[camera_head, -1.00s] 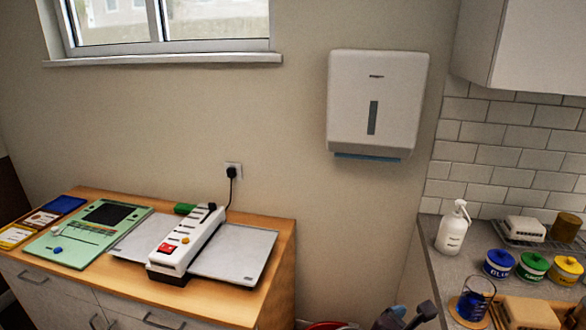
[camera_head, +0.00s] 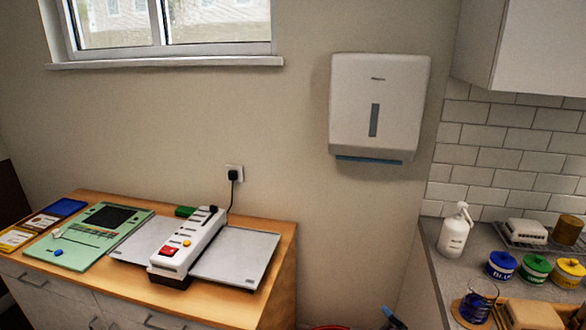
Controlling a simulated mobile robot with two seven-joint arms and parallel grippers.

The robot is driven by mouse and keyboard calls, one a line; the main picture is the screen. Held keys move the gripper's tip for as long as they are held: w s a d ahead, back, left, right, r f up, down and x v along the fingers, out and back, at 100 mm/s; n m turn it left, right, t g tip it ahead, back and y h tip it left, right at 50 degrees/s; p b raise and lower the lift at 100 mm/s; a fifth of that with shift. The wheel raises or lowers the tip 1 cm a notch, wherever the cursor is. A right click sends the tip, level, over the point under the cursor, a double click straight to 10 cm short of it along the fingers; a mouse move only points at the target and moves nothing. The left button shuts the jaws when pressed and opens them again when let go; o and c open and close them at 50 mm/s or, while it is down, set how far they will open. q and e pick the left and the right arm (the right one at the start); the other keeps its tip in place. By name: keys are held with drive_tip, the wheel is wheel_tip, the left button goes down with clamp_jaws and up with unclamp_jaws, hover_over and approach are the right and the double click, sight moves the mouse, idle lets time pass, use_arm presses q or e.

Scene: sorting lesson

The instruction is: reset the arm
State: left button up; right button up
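Neither gripper can be made out in the head view. A small dark shape with a bluish part shows at the bottom edge, right of centre, between the wooden cabinet (camera_head: 278,275) and the grey counter (camera_head: 425,240). It is cut off by the frame, and I cannot tell whether it is part of my arm. No fingers, and nothing held, can be seen.
The counter holds a pump bottle (camera_head: 454,232), lidded jars (camera_head: 536,268) and a blue glass (camera_head: 477,302). A paper-towel dispenser (camera_head: 379,107) hangs on the wall.

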drive_tip(key=s+d+f+m+g, duration=0.1)
drive_tip(key=s+d+f+m, duration=0.3)
drive_tip(key=s+f, duration=0.3)
drive_tip(key=s+d+f+m+g+h+b, duration=0.1)
drive_tip(key=s+d+f+m, duration=0.4)
drive_tip(key=s, duration=0.6)
wheel_tip(320, 180, down, 2)
drive_tip(key=shift+s+d+f+b, duration=0.15)
drive_tip(key=shift+s+d+b, duration=0.2)
drive_tip(key=shift+d, duration=0.65)
